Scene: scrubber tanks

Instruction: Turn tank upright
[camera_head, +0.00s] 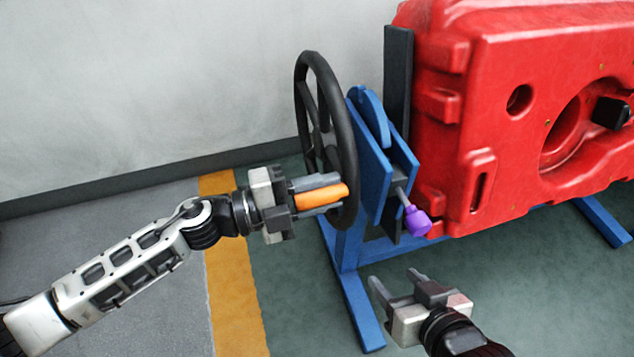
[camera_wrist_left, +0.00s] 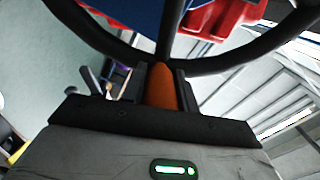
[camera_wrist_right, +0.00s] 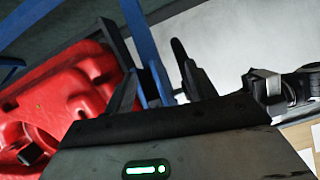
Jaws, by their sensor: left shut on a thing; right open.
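The red tank (camera_head: 480,80) is mounted on a blue stand (camera_head: 355,290) and fills the upper right of the head view. A black handwheel (camera_head: 349,130) stands at the left of the stand. My left gripper (camera_head: 325,192) is shut on the wheel's orange handle (camera_wrist_left: 161,90), near the lower rim. A purple knob (camera_head: 417,221) on a metal pin sticks out of the blue bracket (camera_head: 395,165) between wheel and tank. My right gripper (camera_head: 398,285) is open and empty, below the knob and apart from it. The tank also shows in the right wrist view (camera_wrist_right: 70,100).
A yellow floor stripe (camera_head: 235,285) runs along the green floor left of the stand. A pale wall (camera_head: 150,80) rises behind. A blue foot of the stand reaches forward beside my right gripper. The floor in front is clear.

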